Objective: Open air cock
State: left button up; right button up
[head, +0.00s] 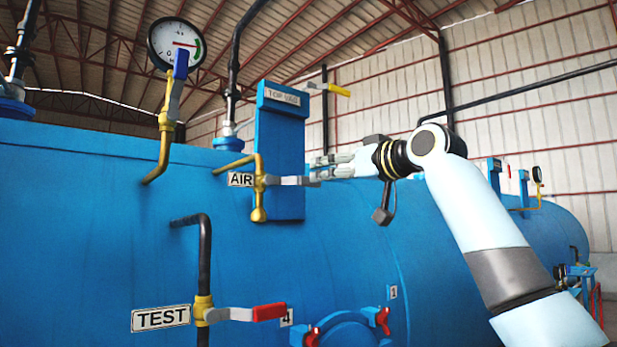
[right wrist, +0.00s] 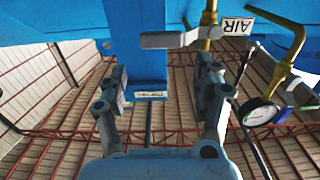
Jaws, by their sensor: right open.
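The air cock is a brass valve (head: 259,195) on the blue vessel beside the AIR label (head: 241,180). Its grey lever (head: 288,180) points to the right, roughly level. In the right wrist view, the lever (right wrist: 168,40) lies across the picture just beyond the fingertips. My right gripper (head: 318,168) is at the lever's outer end in the head view, and its fingers hide part of that end. In the right wrist view, the right gripper (right wrist: 164,75) is open with nothing between its fingers. I cannot tell whether a finger touches the lever. My left gripper is not in view.
A blue upright plate (head: 280,140) stands behind the lever. A pressure gauge (head: 176,44) with a blue-handled cock (head: 180,65) is at upper left. The TEST valve's red-tipped lever (head: 268,312) is below. A yellow-handled valve (head: 338,90) is above.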

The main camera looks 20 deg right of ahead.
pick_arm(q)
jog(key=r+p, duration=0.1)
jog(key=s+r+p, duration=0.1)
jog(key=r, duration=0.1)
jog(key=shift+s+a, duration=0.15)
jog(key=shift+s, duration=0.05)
pick_arm(e)
jog(key=x, duration=0.8)
jog(key=shift+w+a, duration=0.2)
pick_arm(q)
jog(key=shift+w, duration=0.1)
pick_arm(e)
jog(key=shift+c, duration=0.2)
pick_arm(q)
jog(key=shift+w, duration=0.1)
pick_arm(e)
grip_shut()
